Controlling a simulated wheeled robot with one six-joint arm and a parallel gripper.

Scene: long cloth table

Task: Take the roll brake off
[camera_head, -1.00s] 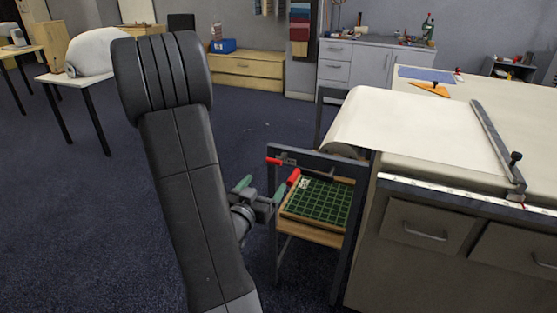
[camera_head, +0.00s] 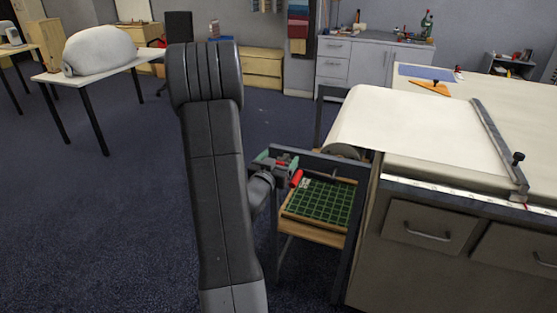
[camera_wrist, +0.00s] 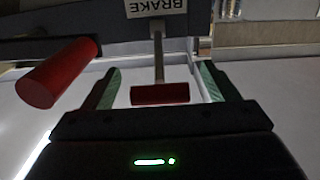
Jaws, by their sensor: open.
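In the wrist view the brake lever is a thin grey rod ending in a red crossbar grip (camera_wrist: 160,94), below an upside-down BRAKE label (camera_wrist: 156,6). My gripper (camera_wrist: 160,78) is open, with one green-padded finger on each side of the red grip and a gap on both sides. In the head view my gripper (camera_head: 276,165) is at the dark roll stand (camera_head: 316,157), and largely hides the brake lever.
A second, thicker red handle (camera_wrist: 60,73) sticks out left of my gripper in the wrist view; it also shows in the head view (camera_head: 297,178). A tray with a green grid (camera_head: 321,201) lies low within the stand. The floor to the left is open.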

